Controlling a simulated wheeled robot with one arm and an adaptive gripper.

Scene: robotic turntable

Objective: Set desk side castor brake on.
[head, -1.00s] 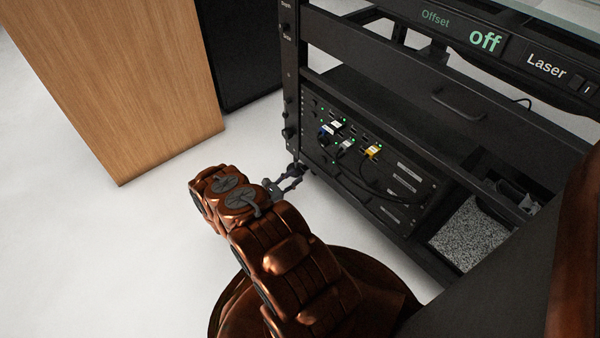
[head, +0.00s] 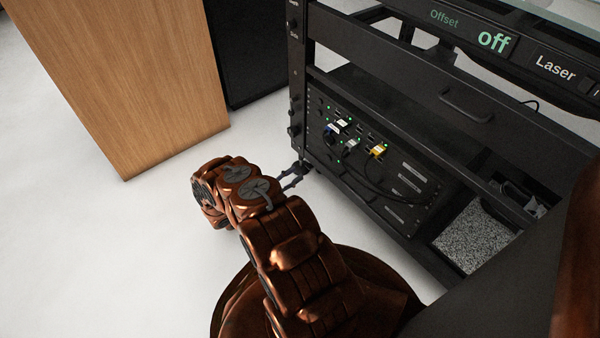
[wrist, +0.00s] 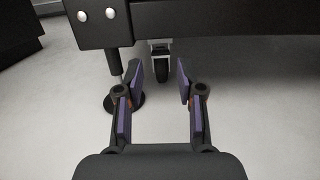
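The desk-side castor (wrist: 160,62) shows in the wrist view as a black wheel under a light metal bracket below the rack's bottom rail. It stands on the floor, ahead of and between my fingers. Its brake lever cannot be made out clearly. My gripper (wrist: 170,72) is open and empty, with its purple-padded fingers spread and pointing at the castor, apart from it. In the head view my gripper (head: 299,171) is low at the rack's near left bottom corner, and the castor is hidden there.
A levelling foot (wrist: 138,101) on a post stands left of the castor, close to my left finger. The black rack (head: 370,85) rises above, with cables on its front. A wooden desk panel (head: 130,90) stands to the left. White floor lies between them.

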